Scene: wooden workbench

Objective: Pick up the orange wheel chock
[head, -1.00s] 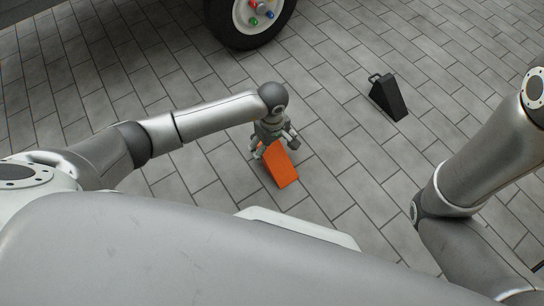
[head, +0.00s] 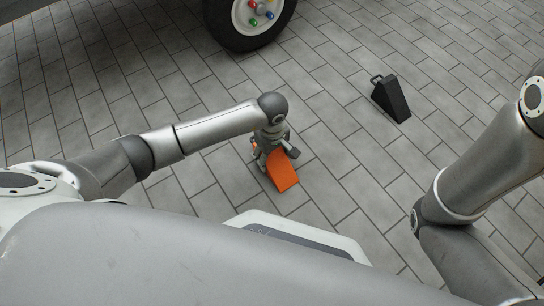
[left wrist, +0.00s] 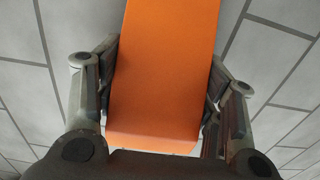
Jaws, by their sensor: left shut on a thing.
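The orange wheel chock (head: 284,174) is a wedge-shaped block at the middle of the head view, on or just above the grey paving; I cannot tell which. My left gripper (head: 272,154) is over its upper end, shut on it. In the left wrist view the chock (left wrist: 163,75) fills the middle, with a finger of the left gripper (left wrist: 160,88) against each side. The gripper's body hides part of the chock in the head view. My right arm is at the right edge of the head view, but its gripper is out of sight.
A black wheel chock (head: 391,99) with a handle lies on the paving to the right. A vehicle wheel (head: 248,22) with coloured nuts stands at the top. The paving between them is clear.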

